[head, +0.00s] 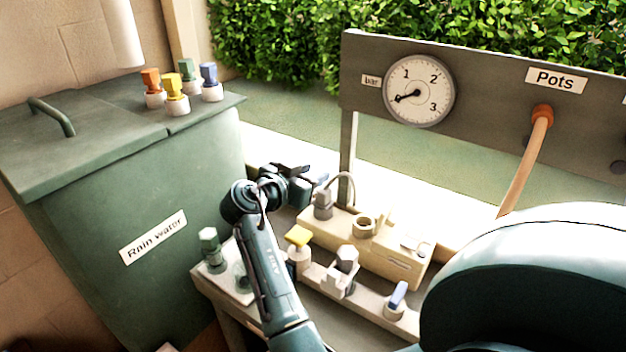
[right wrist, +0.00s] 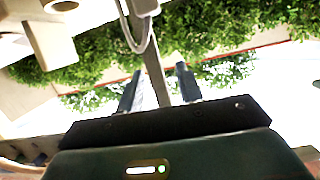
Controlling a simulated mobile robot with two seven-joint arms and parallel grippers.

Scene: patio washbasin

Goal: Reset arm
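My right gripper (head: 290,172) is near the middle of the head view, behind the bent wrist of its dark teal arm. It is above the left end of the workbench, beside the cream block, and looks clear of the things there. In the right wrist view its two dark fingers (right wrist: 157,78) stand apart with nothing between them; a post and greenery show in the gap. My left gripper is not in view.
A green rain water bin (head: 180,215) stands left, with several coloured-top fittings on its lid. The cream block (head: 385,250) and several valve-like parts occupy the bench. A gauge board (head: 480,85) and hose (head: 525,165) stand behind. Free air lies above the bench's left part.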

